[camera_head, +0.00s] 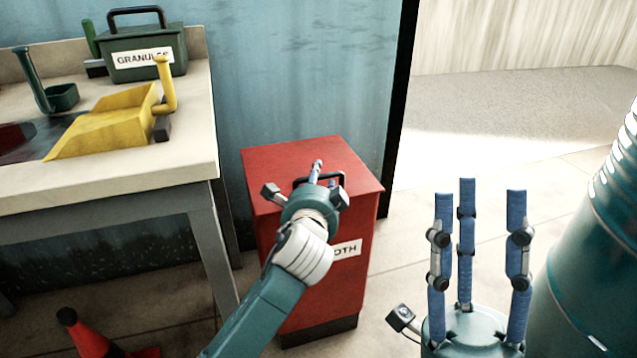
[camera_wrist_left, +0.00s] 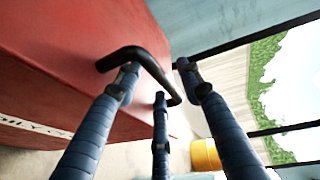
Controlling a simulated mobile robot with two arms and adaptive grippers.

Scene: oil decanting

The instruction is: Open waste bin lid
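The red waste bin (camera_head: 278,163) stands right of the table, its lid down and level. A black bar handle (camera_head: 341,177) is on the lid. My left gripper (camera_head: 315,180) is above the lid at the handle, and its hand hides part of the bin. In the left wrist view, its blue fingers (camera_wrist_left: 155,80) are straight and spread, with the black handle (camera_wrist_left: 150,62) between and beside the tips. I cannot tell whether any finger touches it. My right gripper (camera_head: 479,197) is open and empty, fingers pointing up, at the lower right.
A table (camera_head: 120,180) at the left holds a yellow dustpan (camera_head: 105,120) and a green granules box (camera_head: 148,55). An orange cone (camera_head: 88,335) stands on the floor at lower left. A teal drum (camera_head: 590,270) is at the right. The floor right of the bin is clear.

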